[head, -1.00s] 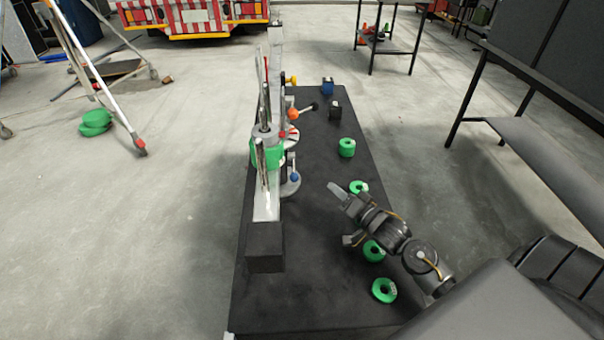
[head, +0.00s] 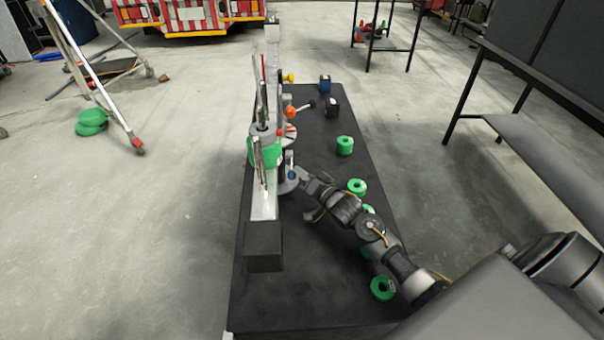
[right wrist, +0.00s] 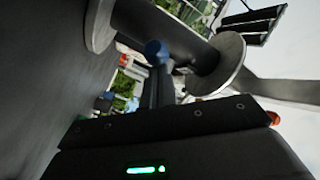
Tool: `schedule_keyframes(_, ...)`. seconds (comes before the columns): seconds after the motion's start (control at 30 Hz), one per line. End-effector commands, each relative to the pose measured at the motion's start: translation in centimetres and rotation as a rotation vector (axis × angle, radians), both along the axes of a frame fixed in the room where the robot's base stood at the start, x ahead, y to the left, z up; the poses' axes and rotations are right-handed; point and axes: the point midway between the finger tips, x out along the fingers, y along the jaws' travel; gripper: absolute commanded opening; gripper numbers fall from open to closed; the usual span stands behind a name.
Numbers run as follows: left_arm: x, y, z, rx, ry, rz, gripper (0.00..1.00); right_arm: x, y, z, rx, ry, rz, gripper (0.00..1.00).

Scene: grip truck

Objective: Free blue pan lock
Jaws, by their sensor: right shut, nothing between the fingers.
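The blue pan lock (head: 292,171) is a small blue knob low on the side of the grey upright stand. It also shows in the right wrist view (right wrist: 157,52), with a round blue end. My right gripper (head: 298,184) is shut and empty, with its tip right beside the blue knob. In the right wrist view, the dark fingers (right wrist: 160,88) point at the knob and overlap it. I cannot tell whether they touch. The fingertips partly hide the knob's base in the head view. My left gripper is not in view.
The stand carries an orange knob (head: 290,112), a yellow knob (head: 289,78) and a green ring (head: 262,152). Several green rolls, one here (head: 345,145), lie along the right side of the black table (head: 310,270).

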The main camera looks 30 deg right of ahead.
Motion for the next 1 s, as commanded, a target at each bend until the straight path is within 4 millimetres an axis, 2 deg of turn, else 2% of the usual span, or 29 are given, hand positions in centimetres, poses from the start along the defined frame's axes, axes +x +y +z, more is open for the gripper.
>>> schedule_keyframes(0.3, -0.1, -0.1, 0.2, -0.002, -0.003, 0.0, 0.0, 0.1, -0.1, -0.3, 0.002, 0.001, -0.001, 0.0)
schedule_keyframes(0.4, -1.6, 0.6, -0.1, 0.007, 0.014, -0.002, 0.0, 0.4, -0.2, -1.1, 0.002, 0.002, -0.001, 0.0)
schedule_keyframes(0.47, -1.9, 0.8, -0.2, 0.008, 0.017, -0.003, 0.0, 0.6, -0.3, -1.7, 0.003, 0.003, -0.001, 0.0)
schedule_keyframes(0.77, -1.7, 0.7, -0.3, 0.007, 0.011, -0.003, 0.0, 0.6, -0.2, -2.0, 0.001, 0.005, 0.004, 0.0)
schedule_keyframes(0.87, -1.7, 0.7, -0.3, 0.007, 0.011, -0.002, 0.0, 0.2, -0.2, -2.1, 0.001, 0.006, 0.004, 0.0)
schedule_keyframes(1.0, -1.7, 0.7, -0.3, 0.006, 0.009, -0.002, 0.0, -1.5, -0.5, -2.2, 0.001, 0.007, 0.004, 0.0)
